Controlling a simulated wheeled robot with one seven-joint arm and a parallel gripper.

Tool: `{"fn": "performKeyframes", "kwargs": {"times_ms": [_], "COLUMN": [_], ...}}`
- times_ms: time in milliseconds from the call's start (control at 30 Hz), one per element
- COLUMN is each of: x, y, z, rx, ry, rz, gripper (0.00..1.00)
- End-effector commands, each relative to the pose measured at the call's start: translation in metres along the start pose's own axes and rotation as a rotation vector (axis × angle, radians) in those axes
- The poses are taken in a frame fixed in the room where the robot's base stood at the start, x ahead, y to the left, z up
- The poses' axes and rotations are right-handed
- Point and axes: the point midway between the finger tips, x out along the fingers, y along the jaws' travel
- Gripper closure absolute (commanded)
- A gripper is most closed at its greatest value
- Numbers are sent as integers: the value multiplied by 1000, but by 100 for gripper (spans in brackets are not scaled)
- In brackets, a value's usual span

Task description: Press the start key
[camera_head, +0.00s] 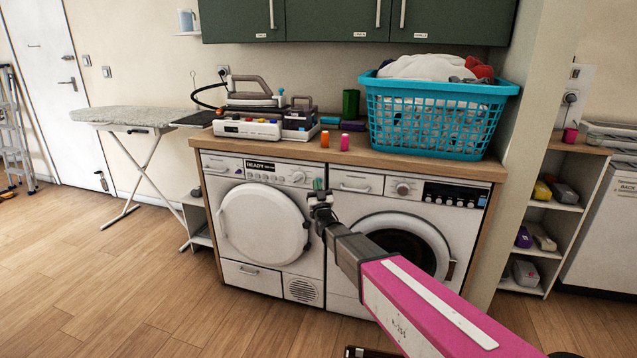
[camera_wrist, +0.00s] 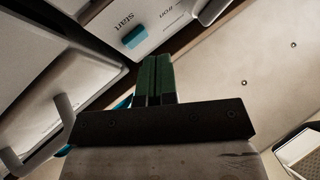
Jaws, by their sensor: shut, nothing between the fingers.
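The start key is a small light-blue key (camera_wrist: 135,36) beside the printed word "start" on a white panel, at the upper left of the wrist view. My gripper's green fingers (camera_wrist: 157,62) are pressed together and empty. Their tips appear just below and right of the key in that view; I cannot tell whether they touch the panel. In the head view my gripper (camera_head: 318,185) is in front of the right end of the left machine's control panel (camera_head: 265,171). The start key cannot be made out there.
The left machine's display reads "READY". A second machine (camera_head: 400,225) stands to the right. The wooden counter (camera_head: 340,155) above carries an iron (camera_head: 255,92), spools and a blue basket (camera_head: 440,115).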

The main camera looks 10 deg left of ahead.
Motion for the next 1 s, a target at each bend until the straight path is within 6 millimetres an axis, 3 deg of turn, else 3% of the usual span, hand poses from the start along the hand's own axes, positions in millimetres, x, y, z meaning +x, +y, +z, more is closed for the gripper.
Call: {"fn": "performKeyframes", "kwargs": {"times_ms": [1000], "x": [6], "y": [4], "z": [4], "rx": [0], "ry": [0], "rz": [0], "gripper": [100]}}
